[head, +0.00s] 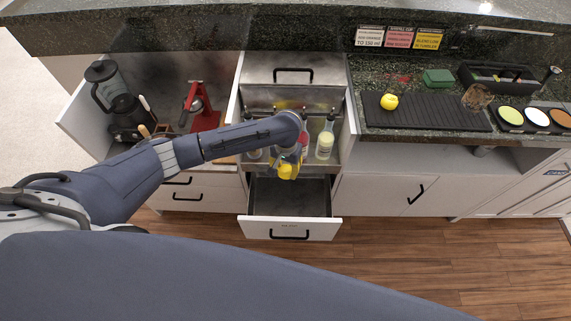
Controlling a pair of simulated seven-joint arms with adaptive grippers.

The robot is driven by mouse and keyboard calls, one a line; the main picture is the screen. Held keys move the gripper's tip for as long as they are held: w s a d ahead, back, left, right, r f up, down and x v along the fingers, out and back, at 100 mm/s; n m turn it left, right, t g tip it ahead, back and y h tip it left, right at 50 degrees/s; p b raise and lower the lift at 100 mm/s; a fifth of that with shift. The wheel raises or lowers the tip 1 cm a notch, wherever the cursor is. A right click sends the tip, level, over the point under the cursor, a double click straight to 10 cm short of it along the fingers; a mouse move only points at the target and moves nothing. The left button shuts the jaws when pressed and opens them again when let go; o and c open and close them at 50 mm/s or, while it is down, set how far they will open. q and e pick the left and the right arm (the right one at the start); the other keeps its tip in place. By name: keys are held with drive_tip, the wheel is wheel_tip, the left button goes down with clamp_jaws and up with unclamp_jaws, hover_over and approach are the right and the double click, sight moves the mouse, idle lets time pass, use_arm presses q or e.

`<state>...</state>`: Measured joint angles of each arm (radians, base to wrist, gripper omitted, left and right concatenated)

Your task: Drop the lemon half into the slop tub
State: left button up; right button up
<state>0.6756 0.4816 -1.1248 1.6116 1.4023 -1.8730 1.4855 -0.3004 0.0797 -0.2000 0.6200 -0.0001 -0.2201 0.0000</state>
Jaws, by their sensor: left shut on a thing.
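My left gripper (287,161) is shut on a yellow piece, the lemon half (287,172), and holds it in front of the bottle rack. The gripper points down, and its fingers partly cover the lemon half. Below it an open drawer (289,228) with a white front and a dark, empty-looking inside is pulled out. A small label on its front is too small to read, and I cannot tell for certain that this is the slop tub. The lemon half is above the drawer, apart from it. My right gripper is not in view.
Several bottles, one pale yellow (325,142), stand in the rack around my left gripper. A yellow lemon (389,101) lies on the black bar mat (430,112) at right. A blender (115,100) and a red press (203,108) stand at left.

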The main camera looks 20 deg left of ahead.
sight(286, 169)
use_arm(q)
drive_tip(key=shift+f, duration=1.35)
drive_tip(key=o, duration=1.1)
drive_tip(key=shift+w+a, duration=0.1)
drive_tip(key=shift+r, duration=0.25)
wheel_tip(286, 169, up, 12)
drive_tip(key=shift+f, duration=0.25)
drive_tip(key=shift+d, duration=0.2)
